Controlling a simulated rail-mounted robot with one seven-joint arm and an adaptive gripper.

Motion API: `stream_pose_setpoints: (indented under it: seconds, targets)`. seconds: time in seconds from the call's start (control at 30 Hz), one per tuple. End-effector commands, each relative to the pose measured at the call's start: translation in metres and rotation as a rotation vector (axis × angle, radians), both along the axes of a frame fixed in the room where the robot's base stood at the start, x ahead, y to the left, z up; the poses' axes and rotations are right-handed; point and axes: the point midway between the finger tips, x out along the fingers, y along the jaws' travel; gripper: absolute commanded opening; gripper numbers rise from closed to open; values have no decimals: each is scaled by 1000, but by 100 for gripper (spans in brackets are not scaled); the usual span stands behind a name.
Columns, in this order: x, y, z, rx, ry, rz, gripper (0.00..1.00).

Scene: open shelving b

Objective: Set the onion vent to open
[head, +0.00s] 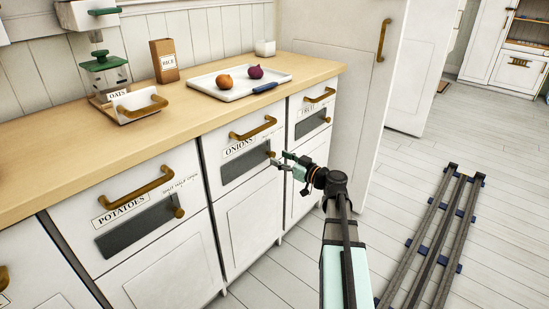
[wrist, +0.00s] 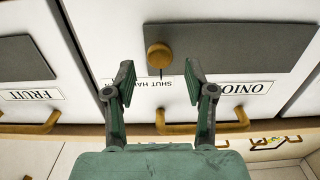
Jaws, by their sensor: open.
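The onion vent is a dark grey plate (head: 246,166) on the white ONIONS drawer front, with a round brass knob (head: 270,153) at its right end. The wrist view shows it upside down: plate (wrist: 235,48), knob (wrist: 158,55), and a scale label (wrist: 158,84) reading SHUT and part of HALF. A thin dark pointer by the knob falls near these words; the exact setting is unclear.
The brass ONIONS handle (head: 253,128) is above the vent. POTATOES (head: 122,208) and FRUIT (head: 307,112) drawers flank it with their own plates. The wooden counter (head: 110,142) bears a tray (head: 240,90). Open floor (head: 420,170) lies to the right, with rails beyond my arm.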

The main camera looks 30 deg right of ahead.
Motion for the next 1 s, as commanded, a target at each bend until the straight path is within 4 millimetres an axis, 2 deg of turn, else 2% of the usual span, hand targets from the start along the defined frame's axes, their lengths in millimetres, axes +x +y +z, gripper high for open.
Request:
stream_pose_setpoints:
  seconds: [0.03,0.2,0.63,0.67,0.7,0.8,1.0]
  targets:
    - [9,3,-1,0,0,2,55]
    - [25,10,-1,1,0,1,55]
    - [31,14,0,1,0,0,55]
    - [31,14,0,1,0,0,48]
    - [31,14,0,1,1,0,33]
    - [31,14,0,1,0,0,0]
    - [32,13,-1,1,0,0,0]
